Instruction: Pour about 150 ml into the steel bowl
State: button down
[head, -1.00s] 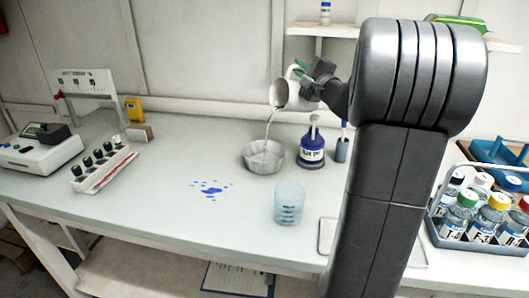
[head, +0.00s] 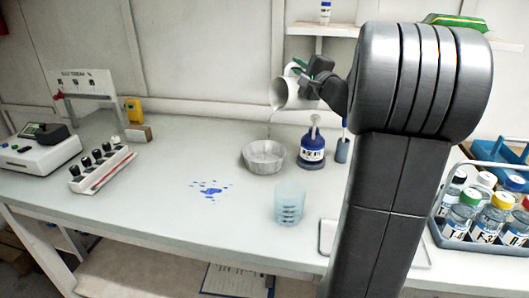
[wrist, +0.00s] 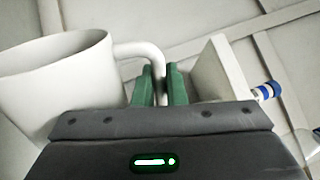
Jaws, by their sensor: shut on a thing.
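The steel bowl (head: 264,160) stands on the bench in the head view, left of a blue-labelled bottle. A white mug (head: 287,94) is held above the bowl and a little to its right, tilted to the left. A thin, short stream shows below its lip, over the bowl. My gripper (head: 300,68) is shut on the mug's handle. In the wrist view, the green fingers of my gripper (wrist: 161,86) close around the handle of the mug (wrist: 60,80). The liquid level in the bowl cannot be made out.
A blue-labelled bottle (head: 312,150) stands close right of the bowl. A translucent beaker (head: 289,204) is in front. Blue spots (head: 210,189) mark the bench. A vial rack (head: 102,170) is at left, a bottle crate (head: 470,240) at right. A shelf (head: 325,31) is above.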

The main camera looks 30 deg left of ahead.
jog(key=shift+s+r+b, duration=0.1)
jog(key=shift+r+b, duration=0.1)
jog(key=shift+b, duration=0.1)
jog(key=shift+w+d+r+p, duration=0.1)
jog(key=shift+w+p, duration=0.1)
jog(key=shift+p, duration=0.3)
jog(key=w+d+m+p, duration=0.1)
jog(key=p, duration=0.1)
jog(key=w+m+p, duration=0.1)
jog(key=p, duration=0.1)
jog(key=shift+w+d+f, duration=0.25)
jog(key=shift+d+f, duration=0.05)
jog(key=shift+d, duration=0.05)
jog(key=shift+w+f+h, duration=0.2)
jog(key=shift+h, duration=0.1)
jog(key=shift+s+f+m, duration=0.15)
jog(key=shift+m, duration=0.15)
jog(key=m+p, duration=0.1)
jog(key=p, duration=0.2)
jog(key=w+d+r+m+p, duration=0.1)
jog(key=m+p, duration=0.1)
jog(key=p, duration=0.2)
jog(key=shift+w+r+t+h, duration=0.15)
jog(key=shift+t+h, duration=0.15)
jog(key=shift+t, duration=0.1)
jog(key=shift+w+r+m+p, duration=0.15)
jog(key=shift+w+m+p, duration=0.05)
jog(key=shift+m+p, duration=0.35)
jog(key=shift+d+r, duration=0.1)
